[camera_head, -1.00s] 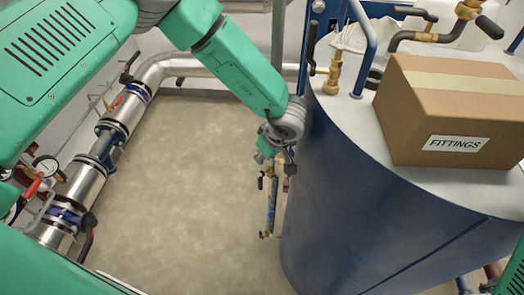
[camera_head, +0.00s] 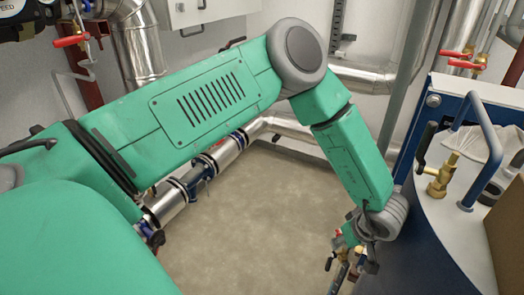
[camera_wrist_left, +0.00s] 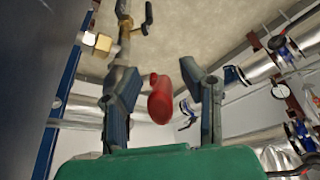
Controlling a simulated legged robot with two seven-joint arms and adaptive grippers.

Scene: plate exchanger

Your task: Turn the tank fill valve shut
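My left gripper (camera_head: 352,250) hangs low beside the blue tank (camera_head: 425,235), at the tank's left side. In the wrist view its two fingers (camera_wrist_left: 158,76) stand apart. A rounded red handle (camera_wrist_left: 161,100) shows between them, nearer the left finger; I cannot tell if it touches. A valve with black levers and brass parts (camera_wrist_left: 133,26) shows beyond the left finger. In the head view the fittings at the gripper are small and partly hidden by it. Which valve is the tank fill valve is not marked. My right gripper is not in view.
A brass valve (camera_head: 440,178) with a black lever and a blue rail (camera_head: 484,150) stand on the tank top. A cardboard box (camera_head: 507,225) sits at the right edge. Silver pipes (camera_head: 225,150) run along the wall. The floor (camera_head: 245,225) between is clear.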

